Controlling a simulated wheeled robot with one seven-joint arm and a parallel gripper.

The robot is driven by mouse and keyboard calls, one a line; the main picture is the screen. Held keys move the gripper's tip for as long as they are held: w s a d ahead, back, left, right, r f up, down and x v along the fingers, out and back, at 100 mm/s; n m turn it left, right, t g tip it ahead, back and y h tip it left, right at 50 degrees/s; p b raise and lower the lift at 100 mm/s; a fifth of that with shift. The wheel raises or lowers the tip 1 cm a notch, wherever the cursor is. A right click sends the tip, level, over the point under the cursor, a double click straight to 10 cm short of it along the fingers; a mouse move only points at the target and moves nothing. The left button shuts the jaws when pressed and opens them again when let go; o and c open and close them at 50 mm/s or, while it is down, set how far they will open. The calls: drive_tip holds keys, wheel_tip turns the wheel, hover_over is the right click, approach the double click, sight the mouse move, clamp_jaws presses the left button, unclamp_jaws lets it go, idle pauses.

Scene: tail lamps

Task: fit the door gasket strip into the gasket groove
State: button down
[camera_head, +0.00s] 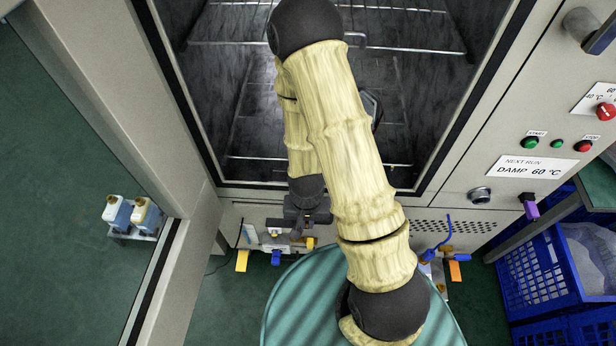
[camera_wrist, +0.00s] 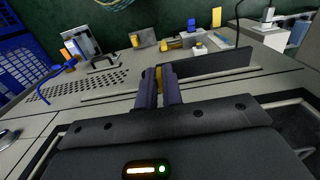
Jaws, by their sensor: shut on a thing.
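In the wrist view my gripper (camera_wrist: 164,76) is shut, with its two dark fingers close together. A small yellow-brown piece (camera_wrist: 159,76) shows between the fingertips. A dark, straight strip (camera_wrist: 215,62), which looks like the door gasket strip, runs from the fingers to the right, on or just above the grey panel. A thin long line (camera_wrist: 108,97) on that panel looks like the gasket groove; the fingers and strip cover part of it. I cannot tell whether the strip sits in it. In the head view my gripper (camera_head: 306,218) is at the sill below the chamber opening; the strip cannot be made out there.
The open chamber with wire racks (camera_head: 250,157) lies behind my arm. Small fittings with blue and orange parts (camera_head: 446,262) sit right of the gripper, and others (camera_head: 274,242) lie just below it. A blue crate (camera_head: 532,275) stands at the right. The left floor is mostly clear.

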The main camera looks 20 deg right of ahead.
drive_tip(key=b, duration=0.1)
drive_tip(key=w+b, duration=0.1)
drive_tip(key=b, duration=0.1)
drive_tip(key=shift+w+d+f, duration=0.15)
drive_tip(key=shift+f, duration=0.15)
drive_tip(key=shift+w+r+b, duration=0.1)
drive_tip(key=shift+w+b, duration=0.05)
drive_tip(key=shift+b, duration=0.7)
drive_tip(key=shift+w+d+b, duration=0.1)
drive_tip(key=shift+b, duration=0.7)
drive_tip(key=w+d+p, duration=0.2)
drive_tip(key=w+d, duration=0.1)
drive_tip(key=w, duration=0.7)
drive_tip(key=shift+w+d+r, duration=0.15)
drive_tip(key=shift+d+r, duration=0.05)
drive_tip(key=shift+r, duration=0.1)
drive_tip(key=w, duration=0.2)
drive_tip(key=w+d+p, duration=0.1)
drive_tip(key=w, duration=0.1)
drive_tip(key=shift+d, duration=0.15)
drive_tip(key=shift+s+f, duration=0.1)
drive_tip(key=shift+f, duration=0.65)
